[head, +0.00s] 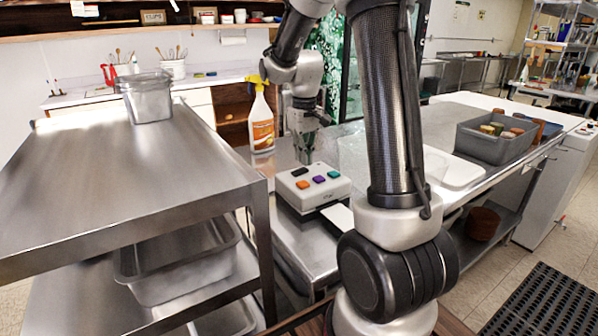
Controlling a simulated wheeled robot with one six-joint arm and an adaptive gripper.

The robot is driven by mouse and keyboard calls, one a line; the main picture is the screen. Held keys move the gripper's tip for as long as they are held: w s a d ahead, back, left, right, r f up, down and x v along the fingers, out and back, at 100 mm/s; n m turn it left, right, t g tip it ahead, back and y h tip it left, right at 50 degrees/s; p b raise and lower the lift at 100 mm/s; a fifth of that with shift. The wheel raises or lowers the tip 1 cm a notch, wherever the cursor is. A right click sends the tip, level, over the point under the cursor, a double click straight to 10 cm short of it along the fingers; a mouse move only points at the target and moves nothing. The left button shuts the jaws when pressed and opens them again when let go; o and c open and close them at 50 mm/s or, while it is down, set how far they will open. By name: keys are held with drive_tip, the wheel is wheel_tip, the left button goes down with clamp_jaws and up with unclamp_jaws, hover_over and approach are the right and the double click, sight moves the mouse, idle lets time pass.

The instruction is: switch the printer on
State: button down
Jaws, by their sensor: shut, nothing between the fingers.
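The printer (313,198) is a small white box on the steel counter, in the middle of the head view. Its top carries a black part (299,171) at the back and orange (303,184), purple (319,179) and teal (334,174) buttons. A white sheet (340,217) shows at its front right. My gripper (305,159) points down, shut and empty, at the back edge of the printer, near the black part. I cannot tell whether the fingertips touch anything.
A spray bottle (262,120) stands left of my gripper. A grey bin (496,136) with several items and a white tray (459,171) are on the counter to the right. A steel cart (95,185) with a clear container (147,98) stands at the left.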

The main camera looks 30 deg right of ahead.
sight(305, 170)
drive_tip(key=shift+f, duration=1.15)
idle(0.4)
drive_tip(key=shift+r, duration=3.55)
drive_tip(key=shift+s+f, duration=0.25)
drive_tip(key=shift+f, duration=0.05)
drive_tip(key=shift+m, duration=0.5)
drive_tip(key=s, duration=0.5)
drive_tip(key=shift+s+a+f, duration=0.15)
drive_tip(key=shift+a+f, duration=0.05)
drive_tip(key=shift+a, duration=0.2)
drive_tip(key=s+a+r+t, duration=0.2)
drive_tip(key=s+r, duration=0.1)
drive_tip(key=s, duration=0.6)
drive_tip(key=s+a+r+t, duration=0.2)
drive_tip(key=s+r, duration=0.2)
drive_tip(key=s, duration=0.5)
drive_tip(key=shift+a+n, duration=0.15)
drive_tip(key=shift+n, duration=0.15)
